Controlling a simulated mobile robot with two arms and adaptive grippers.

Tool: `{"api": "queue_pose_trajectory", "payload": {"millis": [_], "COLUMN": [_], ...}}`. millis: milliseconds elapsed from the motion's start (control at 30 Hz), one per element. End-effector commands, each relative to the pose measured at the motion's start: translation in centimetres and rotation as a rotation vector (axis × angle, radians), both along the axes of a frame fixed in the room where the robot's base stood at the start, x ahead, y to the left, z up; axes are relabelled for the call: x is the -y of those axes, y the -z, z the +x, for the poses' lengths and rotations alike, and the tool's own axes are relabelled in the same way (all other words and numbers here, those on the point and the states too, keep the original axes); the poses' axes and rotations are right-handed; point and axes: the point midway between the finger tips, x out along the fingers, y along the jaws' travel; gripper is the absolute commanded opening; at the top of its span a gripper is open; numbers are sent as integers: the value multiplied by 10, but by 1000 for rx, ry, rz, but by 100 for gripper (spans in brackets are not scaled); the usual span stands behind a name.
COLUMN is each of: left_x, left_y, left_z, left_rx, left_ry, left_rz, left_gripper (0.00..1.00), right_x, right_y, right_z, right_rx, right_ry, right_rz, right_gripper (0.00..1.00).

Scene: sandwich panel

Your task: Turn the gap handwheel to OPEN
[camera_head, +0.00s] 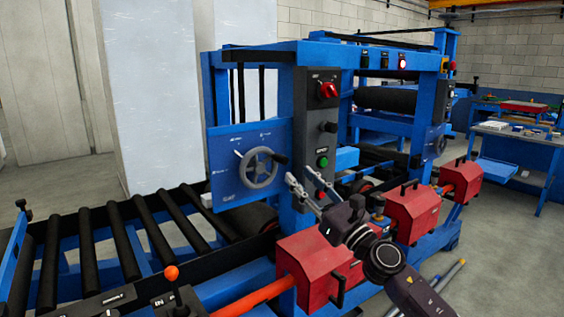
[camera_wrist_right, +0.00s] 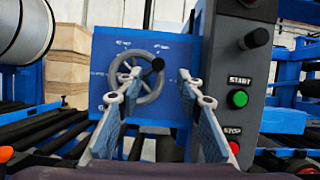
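The grey spoked gap handwheel (camera_head: 259,169) is mounted on a blue panel (camera_head: 222,150) on the machine's front. Its black knob (camera_head: 281,159) is at the wheel's upper right. In the right wrist view the handwheel (camera_wrist_right: 150,90) lies ahead, partly hidden by the left finger, with the knob (camera_wrist_right: 158,64) between the fingertips. My right gripper (camera_head: 301,178) is open and empty, just right of the wheel in the head view; its fingers (camera_wrist_right: 158,77) are spread in the wrist view. Contact with the wheel cannot be made out. The panel's lettering is too small to read. My left gripper is out of view.
A grey control column right of the panel carries a red rotary switch (camera_head: 327,90), a green START button (camera_wrist_right: 238,98) and a red STOP button (camera_wrist_right: 234,147). Black rollers (camera_head: 122,240) run to the left. Red boxes (camera_head: 412,212) line the front right.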

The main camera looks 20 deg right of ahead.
Motion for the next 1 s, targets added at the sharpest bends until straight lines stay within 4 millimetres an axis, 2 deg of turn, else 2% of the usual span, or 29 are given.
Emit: {"api": "queue_pose_trajectory", "payload": {"millis": [167, 600, 1000], "left_x": [-2, -4, -6], "left_y": [-3, -15, -16], "left_z": [-1, -1, -1], "left_rx": [-1, -1, -2], "left_ry": [0, -1, -3], "left_rz": [2, 5, 6], "left_gripper": [40, 40, 40], "right_x": [-4, -24, -28], "right_y": [-9, -30, -32], "right_z": [10, 60, 68], "right_rx": [16, 13, 12], "right_ry": [2, 2, 0], "right_rz": [-46, -41, -41], "right_gripper": [34, 34, 34]}}
